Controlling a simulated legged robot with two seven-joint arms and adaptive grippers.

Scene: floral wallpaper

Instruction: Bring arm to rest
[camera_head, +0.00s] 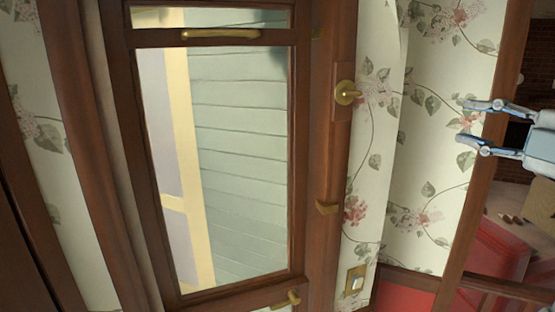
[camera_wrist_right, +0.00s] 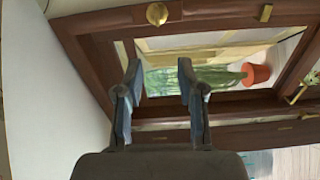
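My right gripper (camera_head: 472,123) is at the right edge in the head view, in front of the floral wallpaper and a brown wood post. Its two fingers are spread apart with nothing between them. In the right wrist view the same gripper (camera_wrist_right: 158,82) points toward a wood-framed window or door, fingers apart and empty. My left gripper is in neither view.
A wood-framed glass door or window (camera_head: 240,160) fills the middle left, with a brass knob (camera_head: 347,93) and a brass handle (camera_head: 222,34). A light switch (camera_head: 355,280) is low on the wall. In the wrist view a potted plant (camera_wrist_right: 256,75) shows behind glass.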

